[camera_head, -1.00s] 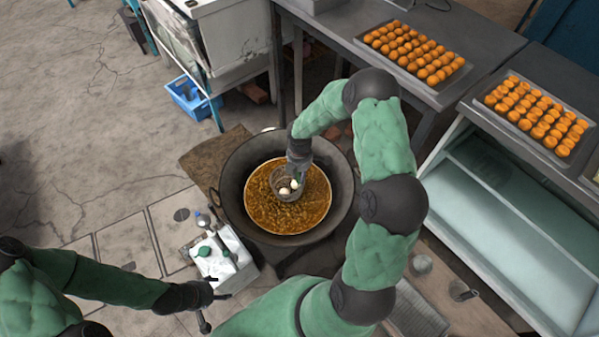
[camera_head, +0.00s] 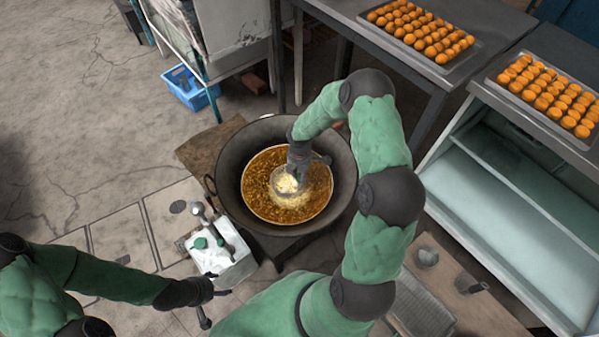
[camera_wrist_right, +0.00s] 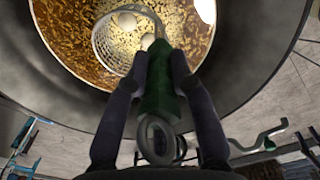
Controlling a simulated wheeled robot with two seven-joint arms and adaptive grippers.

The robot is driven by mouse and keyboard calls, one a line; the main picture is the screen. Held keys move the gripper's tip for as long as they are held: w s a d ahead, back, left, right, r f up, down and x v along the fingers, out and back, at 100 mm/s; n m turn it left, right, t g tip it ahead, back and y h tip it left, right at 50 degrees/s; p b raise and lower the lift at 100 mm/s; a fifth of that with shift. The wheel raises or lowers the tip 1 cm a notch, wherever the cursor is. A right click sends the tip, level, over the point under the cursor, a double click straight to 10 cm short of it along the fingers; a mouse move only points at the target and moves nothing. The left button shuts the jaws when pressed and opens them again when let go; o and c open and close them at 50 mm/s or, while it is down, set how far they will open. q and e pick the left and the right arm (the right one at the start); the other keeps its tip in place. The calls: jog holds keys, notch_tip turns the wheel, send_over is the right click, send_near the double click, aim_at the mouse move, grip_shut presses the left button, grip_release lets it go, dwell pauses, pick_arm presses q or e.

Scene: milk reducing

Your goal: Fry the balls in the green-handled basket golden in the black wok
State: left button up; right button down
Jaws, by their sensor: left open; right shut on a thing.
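The black wok (camera_head: 232,160) holds brown, bubbling oil (camera_head: 262,204). My right gripper (camera_head: 299,158) is shut on the green handle (camera_wrist_right: 160,90) of the wire basket (camera_wrist_right: 106,42). The basket (camera_head: 279,187) sits down in the oil, with pale froth around it in the head view. Pale, whitish balls (camera_wrist_right: 147,42) show in the basket in the right wrist view; the head view blurs them into the froth. My left gripper (camera_head: 216,291) is open and empty, low on the left, apart from the wok.
Trays of orange-brown balls (camera_head: 422,34) (camera_head: 548,92) lie on the metal tables at the upper right. A white box with a green cap (camera_head: 218,250) stands left of the wok. A blue crate (camera_head: 190,90) is on the floor. The floor at left is clear.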

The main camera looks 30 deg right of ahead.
jog(key=shift+f+b, duration=1.5)
jog(key=shift+f, duration=0.75)
dwell(5.8)
